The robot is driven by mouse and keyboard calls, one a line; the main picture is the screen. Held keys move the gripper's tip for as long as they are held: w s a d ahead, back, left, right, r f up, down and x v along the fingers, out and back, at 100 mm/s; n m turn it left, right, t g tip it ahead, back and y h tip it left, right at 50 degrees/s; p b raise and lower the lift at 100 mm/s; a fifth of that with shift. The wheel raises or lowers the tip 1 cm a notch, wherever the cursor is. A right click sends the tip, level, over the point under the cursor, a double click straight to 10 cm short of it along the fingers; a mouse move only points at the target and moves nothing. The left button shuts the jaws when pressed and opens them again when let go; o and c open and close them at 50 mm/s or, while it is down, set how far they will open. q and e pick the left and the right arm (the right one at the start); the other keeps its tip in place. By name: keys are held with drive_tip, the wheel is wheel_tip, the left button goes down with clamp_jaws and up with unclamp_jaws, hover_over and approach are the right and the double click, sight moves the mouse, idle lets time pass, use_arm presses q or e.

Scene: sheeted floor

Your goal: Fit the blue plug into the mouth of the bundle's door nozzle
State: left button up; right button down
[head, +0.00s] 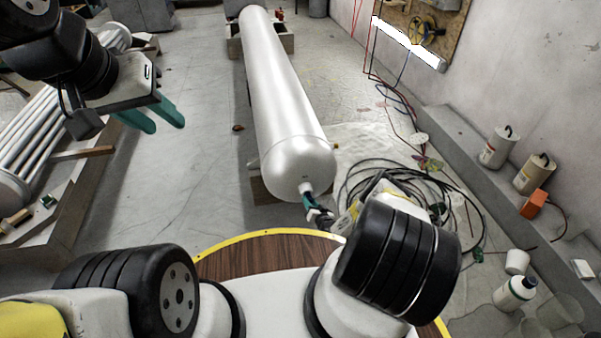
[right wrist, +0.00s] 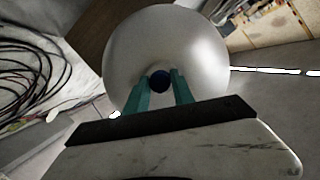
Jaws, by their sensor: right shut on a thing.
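A long silvery-white cylinder (head: 280,95) lies on the floor, its domed end facing me. A short pale nozzle (head: 305,187) sticks out of that dome. My right gripper (head: 311,200) is at this nozzle, its teal fingers shut on the dark blue plug (right wrist: 160,81). In the right wrist view the plug sits between the fingertips (right wrist: 160,88), in front of the dome (right wrist: 200,50). The plug hides the nozzle's mouth there, so I cannot tell whether it is inside. My left gripper (head: 152,113) is open and empty, raised at the upper left with its teal fingers apart.
Wooden blocks (head: 262,190) support the cylinder. A bundle of silvery tubes (head: 40,125) lies at the left. Coiled black cables (head: 385,180) lie right of the dome. Cans (head: 500,147) and an orange box (head: 537,204) stand along the right wall.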

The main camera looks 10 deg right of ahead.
drive_tip(key=s, duration=0.7)
idle(0.8)
drive_tip(key=shift+d, duration=0.1)
drive_tip(key=c, duration=1.8)
unclamp_jaws()
clamp_jaws()
drive_tip(key=shift+w+r, duration=0.15)
